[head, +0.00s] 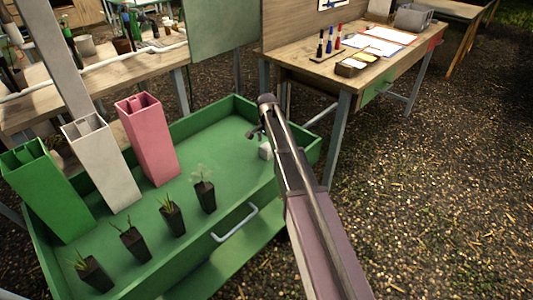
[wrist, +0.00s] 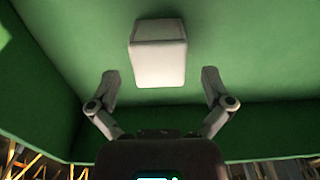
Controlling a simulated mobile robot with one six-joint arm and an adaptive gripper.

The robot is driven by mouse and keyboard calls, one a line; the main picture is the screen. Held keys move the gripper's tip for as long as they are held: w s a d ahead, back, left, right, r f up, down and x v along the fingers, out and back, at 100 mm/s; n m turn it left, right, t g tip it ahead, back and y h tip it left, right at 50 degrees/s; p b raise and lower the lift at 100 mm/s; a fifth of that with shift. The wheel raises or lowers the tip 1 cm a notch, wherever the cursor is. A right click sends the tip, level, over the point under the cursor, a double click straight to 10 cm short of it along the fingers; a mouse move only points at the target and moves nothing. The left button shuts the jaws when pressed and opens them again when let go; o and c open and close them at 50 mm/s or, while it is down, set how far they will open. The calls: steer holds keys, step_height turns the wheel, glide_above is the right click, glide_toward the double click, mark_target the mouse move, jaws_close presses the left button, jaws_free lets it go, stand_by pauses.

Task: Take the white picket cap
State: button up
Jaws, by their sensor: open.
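The white picket cap (wrist: 158,62) is a small white block with rounded edges. It lies on the green floor of the tray, and in the wrist view it is at the top middle. In the head view the cap (head: 265,151) shows near the tray's right end, partly hidden by my arm. My gripper (wrist: 160,88) is open and empty. Its two fingers stand apart, one to each side of the cap's near end, and do not touch it. In the head view my gripper (head: 254,134) is just above and left of the cap.
The green tray (head: 45,262) has raised walls and a front handle (head: 235,224). Green (head: 45,195), white (head: 103,165) and pink (head: 148,140) tube bins stand at its left. Several small potted plants (head: 171,217) line its front. The tray's middle is clear. A wooden table (head: 385,66) stands behind.

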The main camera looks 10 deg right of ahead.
mark_target(267, 146)
steer(key=shift+s+a+f+b, duration=0.1)
steer(key=shift+f+b, duration=1.45)
steer(key=shift+f, duration=0.25)
steer(key=c, duration=0.8)
